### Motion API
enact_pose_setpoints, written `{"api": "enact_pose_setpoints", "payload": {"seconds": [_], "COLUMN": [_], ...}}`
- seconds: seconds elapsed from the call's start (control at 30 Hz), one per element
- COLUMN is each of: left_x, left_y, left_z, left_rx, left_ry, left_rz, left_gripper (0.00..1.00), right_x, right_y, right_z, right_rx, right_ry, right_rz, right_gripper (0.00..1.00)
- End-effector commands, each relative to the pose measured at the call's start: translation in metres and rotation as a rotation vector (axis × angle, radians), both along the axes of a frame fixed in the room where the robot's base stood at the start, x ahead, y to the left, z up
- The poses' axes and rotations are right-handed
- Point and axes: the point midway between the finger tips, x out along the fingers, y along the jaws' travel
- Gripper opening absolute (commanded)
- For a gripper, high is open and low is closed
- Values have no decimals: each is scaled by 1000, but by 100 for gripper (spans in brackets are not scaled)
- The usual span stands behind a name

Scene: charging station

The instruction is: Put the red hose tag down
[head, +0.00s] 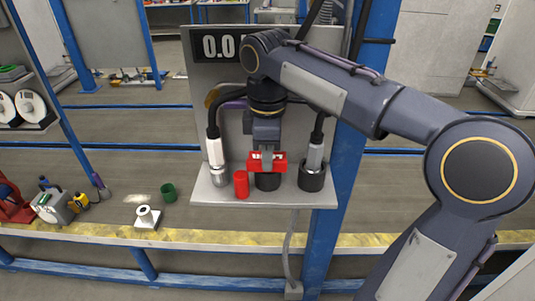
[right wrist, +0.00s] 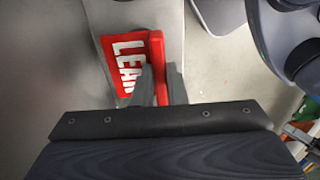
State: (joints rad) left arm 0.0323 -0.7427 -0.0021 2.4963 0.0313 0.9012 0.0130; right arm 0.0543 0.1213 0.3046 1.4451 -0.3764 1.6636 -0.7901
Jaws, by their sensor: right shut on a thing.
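The red hose tag (head: 281,163) is between the fingers of my right gripper (head: 267,157), in front of the grey charging panel and above a black round holder (head: 267,182). In the right wrist view, my right gripper (right wrist: 158,85) is shut on the tag's upright red part (right wrist: 157,55). A red face with white letters, partly readable as "LEA", lies beside it (right wrist: 113,70). Whether the tag touches anything below is hidden. My left gripper is not in view.
The station's grey shelf (head: 225,199) carries a red cylinder (head: 241,185) at the front. A white-ended hose (head: 216,152) stands left and a grey-ended hose (head: 314,156) in a black holder (head: 312,178) right.

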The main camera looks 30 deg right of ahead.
Motion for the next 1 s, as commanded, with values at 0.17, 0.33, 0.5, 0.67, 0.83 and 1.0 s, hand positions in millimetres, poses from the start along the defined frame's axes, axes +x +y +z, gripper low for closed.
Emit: {"api": "enact_pose_setpoints", "payload": {"seconds": [0.17,0.33,0.5,0.67,0.83,1.0], "left_x": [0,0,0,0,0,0], "left_y": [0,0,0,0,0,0], "left_z": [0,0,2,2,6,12], "left_rx": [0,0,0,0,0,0], "left_ry": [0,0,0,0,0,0], "left_rz": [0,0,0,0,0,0], "left_gripper": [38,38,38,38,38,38], "right_x": [0,0,0,1,1,1], "right_y": [0,0,0,0,1,1], "right_z": [0,0,4,23,62,96], "right_rx": [0,0,0,1,2,1], "right_ry": [0,0,0,-4,-4,-3], "right_rz": [0,0,0,1,2,2], "right_gripper": [33,34,34,34,34,34]}}
